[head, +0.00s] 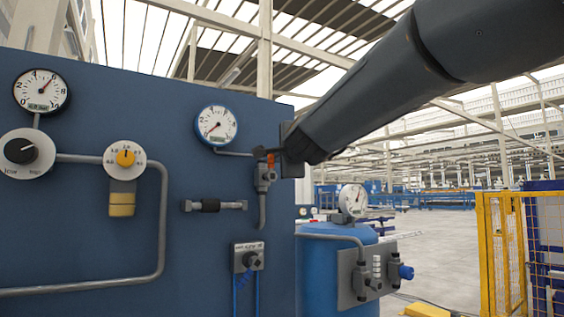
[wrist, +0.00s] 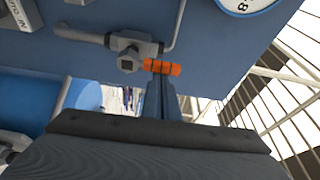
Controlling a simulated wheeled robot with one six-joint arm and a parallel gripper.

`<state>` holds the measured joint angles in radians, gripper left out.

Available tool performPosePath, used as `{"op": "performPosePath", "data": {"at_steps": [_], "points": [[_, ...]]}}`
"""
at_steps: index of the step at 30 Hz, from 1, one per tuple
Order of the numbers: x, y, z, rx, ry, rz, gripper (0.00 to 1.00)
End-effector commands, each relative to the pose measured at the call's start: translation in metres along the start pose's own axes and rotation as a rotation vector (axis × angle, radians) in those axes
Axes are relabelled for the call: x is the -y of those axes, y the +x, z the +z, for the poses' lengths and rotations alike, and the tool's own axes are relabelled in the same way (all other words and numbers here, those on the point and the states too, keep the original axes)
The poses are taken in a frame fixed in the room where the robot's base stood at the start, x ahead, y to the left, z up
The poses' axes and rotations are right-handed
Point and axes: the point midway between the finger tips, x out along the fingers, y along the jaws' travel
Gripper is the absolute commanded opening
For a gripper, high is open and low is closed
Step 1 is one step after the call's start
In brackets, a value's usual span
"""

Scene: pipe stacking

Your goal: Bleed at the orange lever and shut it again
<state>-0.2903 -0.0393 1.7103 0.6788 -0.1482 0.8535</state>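The orange lever (head: 271,160) sits on top of a small grey valve (head: 265,178) on the blue panel. In the wrist view the orange lever (wrist: 162,68) lies crosswise just beyond my fingertips, next to the grey valve body (wrist: 130,52). My gripper (wrist: 161,84) has its two dark fingers close together and looks shut. Its tips are at the lever; I cannot tell whether they touch it. In the head view my gripper (head: 263,153) reaches the lever from the upper right, and my wrist hides part of it. The blue-rimmed gauge (head: 215,125) above left of the valve reads low.
A white-faced gauge (head: 41,90), a selector knob (head: 20,150) and a yellow regulator (head: 123,180) are on the panel's left. A blue tank (head: 330,270) with its own gauge (head: 352,200) stands right of the panel. A yellow fence (head: 500,250) is at far right.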

Motion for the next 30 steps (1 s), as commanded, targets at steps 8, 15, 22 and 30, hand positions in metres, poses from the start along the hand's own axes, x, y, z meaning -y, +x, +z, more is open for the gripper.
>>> {"op": "performPosePath", "data": {"at_steps": [8, 15, 22, 30], "points": [[-0.001, 0.0, 0.003, 0.004, -0.006, 0.0, 0.0], [-0.001, 0.0, 0.003, 0.005, -0.005, 0.001, 0.0], [-0.003, 0.003, -0.009, 0.003, -0.005, -0.001, 0.0], [-0.004, 0.008, -0.031, 0.006, -0.006, -0.005, 0.0]]}}
